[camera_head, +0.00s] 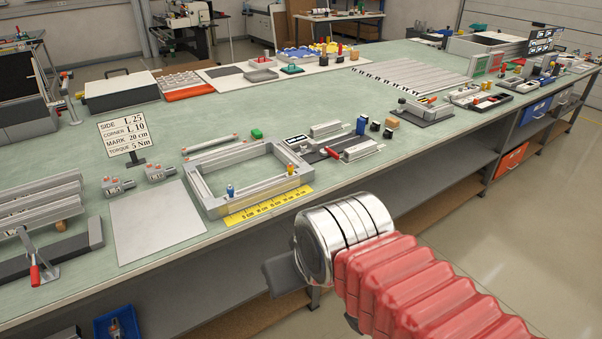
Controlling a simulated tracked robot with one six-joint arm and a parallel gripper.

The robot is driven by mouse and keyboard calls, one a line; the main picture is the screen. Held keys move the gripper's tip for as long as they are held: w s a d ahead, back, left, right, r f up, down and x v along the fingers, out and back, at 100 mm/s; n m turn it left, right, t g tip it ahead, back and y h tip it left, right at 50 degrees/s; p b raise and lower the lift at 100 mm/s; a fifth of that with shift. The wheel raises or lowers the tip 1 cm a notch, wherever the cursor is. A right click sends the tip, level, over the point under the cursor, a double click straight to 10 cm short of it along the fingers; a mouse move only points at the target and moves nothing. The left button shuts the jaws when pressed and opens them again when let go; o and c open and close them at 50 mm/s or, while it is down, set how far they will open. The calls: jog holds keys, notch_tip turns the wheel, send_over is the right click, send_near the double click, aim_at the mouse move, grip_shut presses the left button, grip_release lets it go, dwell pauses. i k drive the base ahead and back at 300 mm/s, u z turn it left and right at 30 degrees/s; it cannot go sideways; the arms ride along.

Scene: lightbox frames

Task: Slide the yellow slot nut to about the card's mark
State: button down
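The card (123,134) stands on the bench and reads SIDE L 25, CORNER L 10, MARK 20 cm, TORQUE 5 Nm. A grey rectangular profile frame (205,198) lies near the front edge. A small yellow piece (290,169), which looks like the yellow slot nut, is at the right end of its near rail. A blue piece (230,190) is at the left end. A yellow ruler (268,206) lies along the near rail; its numbers are too small to read surely. One dark finger of my gripper (281,275) shows in front of the bench, apart from the frame; its opening is hidden.
A grey plate (155,220) lies left of the frame. A red-handled clamp (36,271) and profiles (42,205) are at the far left. Small fixtures (350,148) stand right of the frame. A blue bin (117,325) is below the bench edge.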

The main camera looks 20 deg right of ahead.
aim_at(290, 167)
jog(key=z, duration=0.05)
jog(key=i, duration=1)
jog(key=u, duration=0.05)
